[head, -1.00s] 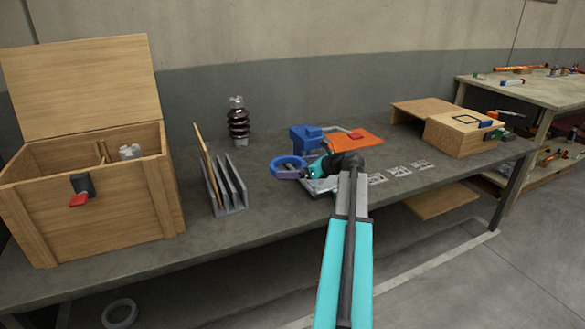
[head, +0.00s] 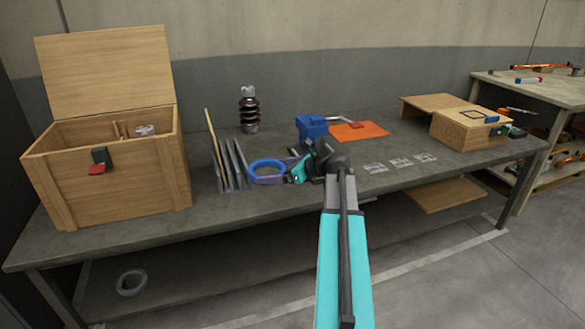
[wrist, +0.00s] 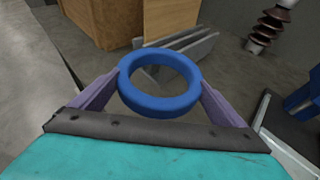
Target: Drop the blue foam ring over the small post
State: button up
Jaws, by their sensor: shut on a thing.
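The blue foam ring (head: 266,162) is held flat in my gripper (head: 270,177), above the bench. In the wrist view, the ring (wrist: 160,104) sits between the two purple fingers of my gripper (wrist: 162,88), which press on its left and right sides. A brown ribbed post (head: 249,112) with a grey base and top stands upright at the back of the bench, beyond the ring and apart from it. It also shows at the top right of the wrist view (wrist: 270,25). I cannot tell if this is the small post; no other post is clear.
A grey slotted rack (head: 232,172) stands just left of the ring. An open wooden chest (head: 120,185) is further left. A blue clamp-like device (head: 312,128) and an orange sheet (head: 360,132) lie right of the post. Flat plates (head: 400,162) and a wooden box (head: 465,130) are further right.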

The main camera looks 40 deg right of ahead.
jog(key=s+a+n+g+y, duration=0.2)
jog(key=a+n+g+y, duration=0.2)
jog(key=a, duration=3.6)
jog(key=n+y, duration=0.2)
jog(key=n, duration=0.1)
jog(key=shift+s+a+r+g+y, duration=0.15)
jog(key=shift+a+r+g+y, duration=0.1)
jog(key=shift+a+g+y, duration=0.1)
